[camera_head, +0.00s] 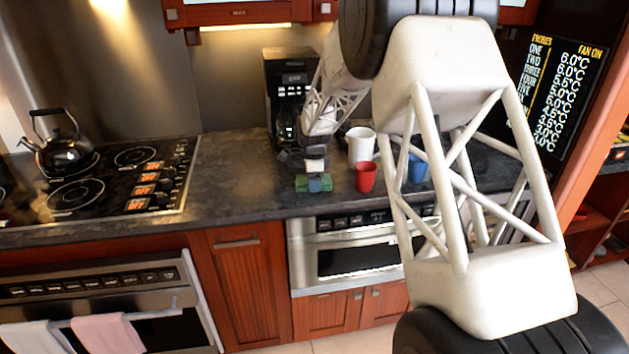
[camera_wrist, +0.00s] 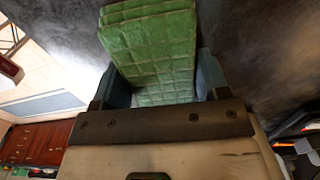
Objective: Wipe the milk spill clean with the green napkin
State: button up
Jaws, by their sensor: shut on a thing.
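The green napkin (camera_head: 301,184) is on the dark counter near its front edge in the head view. It looks like a folded, quilted pad in the wrist view (camera_wrist: 150,45). My gripper (camera_head: 315,180) points down over the napkin. In the wrist view its two blue-grey fingers (camera_wrist: 164,82) are on either side of the napkin, shut on it. The head view is too small to tell whether the napkin presses on the counter or is just above it. I cannot make out the milk spill in either view; the napkin and gripper may hide it.
A red cup (camera_head: 365,178) stands close to the right of the napkin, with a white cup (camera_head: 361,145) behind it and a blue cup (camera_head: 417,169) further right. A coffee maker (camera_head: 288,90) stands behind. The counter (camera_head: 235,180) left of the napkin is clear up to the stove (camera_head: 110,180).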

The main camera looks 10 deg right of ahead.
aim_at(300, 180)
jog(key=shift+a+f, duration=0.1)
jog(key=shift+a, duration=0.1)
jog(key=shift+a, duration=1)
jog(key=shift+a, duration=0.1)
jog(key=shift+a, duration=1)
jog(key=shift+a, duration=0.2)
jog(key=shift+a, duration=1)
jog(key=shift+s+d, duration=0.1)
jog(key=shift+d, duration=0.05)
jog(key=shift+d, duration=1.05)
